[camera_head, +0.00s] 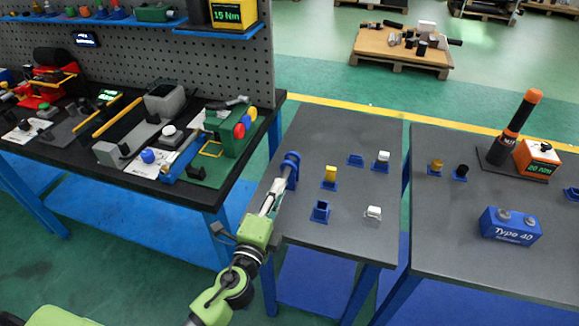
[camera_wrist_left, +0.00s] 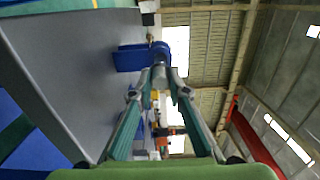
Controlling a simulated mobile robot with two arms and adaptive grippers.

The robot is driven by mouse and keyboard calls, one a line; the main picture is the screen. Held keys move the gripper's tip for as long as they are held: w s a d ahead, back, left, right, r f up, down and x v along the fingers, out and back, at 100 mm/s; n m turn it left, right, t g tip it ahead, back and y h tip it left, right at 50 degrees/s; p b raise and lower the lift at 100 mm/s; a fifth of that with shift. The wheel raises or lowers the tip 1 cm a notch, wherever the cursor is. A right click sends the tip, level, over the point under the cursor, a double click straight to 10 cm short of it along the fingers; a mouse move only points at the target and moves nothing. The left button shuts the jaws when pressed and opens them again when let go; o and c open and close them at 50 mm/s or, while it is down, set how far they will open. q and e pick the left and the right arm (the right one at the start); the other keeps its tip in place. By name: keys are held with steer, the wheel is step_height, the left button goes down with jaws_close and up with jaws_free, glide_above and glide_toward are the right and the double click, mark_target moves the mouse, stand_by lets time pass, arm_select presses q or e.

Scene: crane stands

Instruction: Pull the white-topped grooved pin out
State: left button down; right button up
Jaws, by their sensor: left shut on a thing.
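My left gripper (camera_head: 281,180) reaches across the left edge of the middle grey table, at a blue holder (camera_head: 291,163) with a round ring. In the left wrist view my left gripper's fingertips (camera_wrist_left: 160,78) close on a small grey, rounded piece (camera_wrist_left: 159,70). This seems to be the end of the pin; its white top and grooves cannot be made out. The blue holder (camera_wrist_left: 135,58) is right behind it, and the piece appears to be still at or in the holder. My right gripper is not in view.
On the middle table (camera_head: 330,145) stand a yellow block in a blue holder (camera_head: 330,175), an empty-looking blue holder (camera_head: 321,211), a white-topped piece (camera_head: 383,157) and a white piece (camera_head: 374,212). A cluttered workbench (camera_head: 120,130) is to the left. A blue box (camera_head: 510,226) stands on the right table.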

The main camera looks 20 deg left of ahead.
arm_select(q)
steer(key=shift+s+a+b, duration=0.1)
steer(key=shift+s+b, duration=0.6)
steer(key=shift+s, duration=1.85)
